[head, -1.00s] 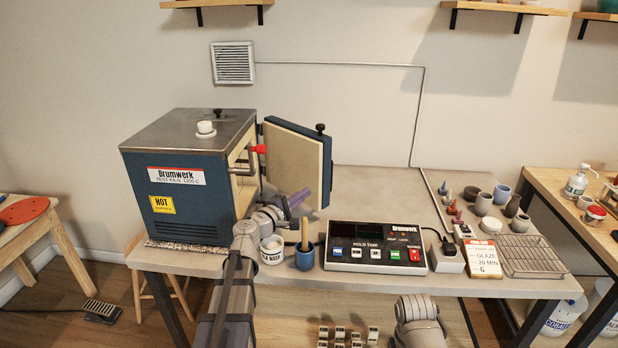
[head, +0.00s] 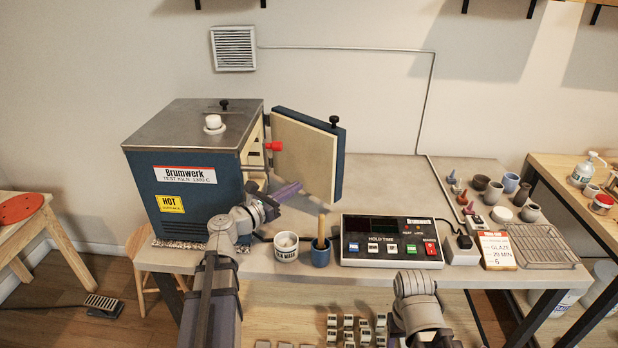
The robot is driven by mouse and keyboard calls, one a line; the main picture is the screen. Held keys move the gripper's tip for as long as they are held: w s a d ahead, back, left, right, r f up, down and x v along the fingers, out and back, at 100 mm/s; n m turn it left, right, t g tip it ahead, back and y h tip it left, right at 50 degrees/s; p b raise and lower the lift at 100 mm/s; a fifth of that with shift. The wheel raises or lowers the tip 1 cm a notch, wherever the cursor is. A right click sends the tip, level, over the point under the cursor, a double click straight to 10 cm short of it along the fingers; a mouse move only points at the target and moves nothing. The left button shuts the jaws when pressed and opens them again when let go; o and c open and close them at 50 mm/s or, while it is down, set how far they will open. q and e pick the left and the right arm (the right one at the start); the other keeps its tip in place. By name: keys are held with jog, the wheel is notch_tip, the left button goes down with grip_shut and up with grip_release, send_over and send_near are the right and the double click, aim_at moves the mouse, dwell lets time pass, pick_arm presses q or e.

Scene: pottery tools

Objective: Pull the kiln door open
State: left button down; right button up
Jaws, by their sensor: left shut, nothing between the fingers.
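The blue kiln (head: 185,200) stands at the left of the table. Its door (head: 306,158) is swung out to the right, wide open, with its pale lining facing me and a black knob at the top. A red-tipped latch handle (head: 273,146) sticks out at the kiln's front edge. My left gripper (head: 290,191) has purple fingers, shut and empty, in front of the door's lower left part. I cannot tell whether it touches the door. My right arm shows at the bottom, but its gripper is not visible.
A white mug (head: 286,247) and a blue cup (head: 320,255) with a wooden tool stand just right of my left wrist. The control box (head: 391,241) sits right of them. A wire rack (head: 543,246) and small pots lie farther right. The table behind the control box is clear.

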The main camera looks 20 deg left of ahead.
pick_arm(q)
send_near(336, 164)
jog(key=x, duration=0.4)
jog(key=shift+w+a, duration=0.2)
jog(key=shift+a, duration=0.1)
jog(key=shift+w+d, duration=0.3)
jog(key=shift+w, duration=0.25)
jog(key=shift+w+d, duration=0.15)
jog(key=shift+w, duration=0.1)
jog(key=w+d+y, duration=0.1)
jog(key=w, duration=0.1)
jog(key=w+n+y, duration=0.1)
jog(key=w, duration=0.1)
jog(key=w+d+n+t+y, duration=0.1)
jog(key=w, duration=0.1)
jog(key=shift+d+y, duration=0.3)
jog(key=w+d, duration=0.1)
jog(key=w, duration=0.6)
jog(key=shift+n+y, duration=0.3)
jog(key=shift+n, duration=0.1)
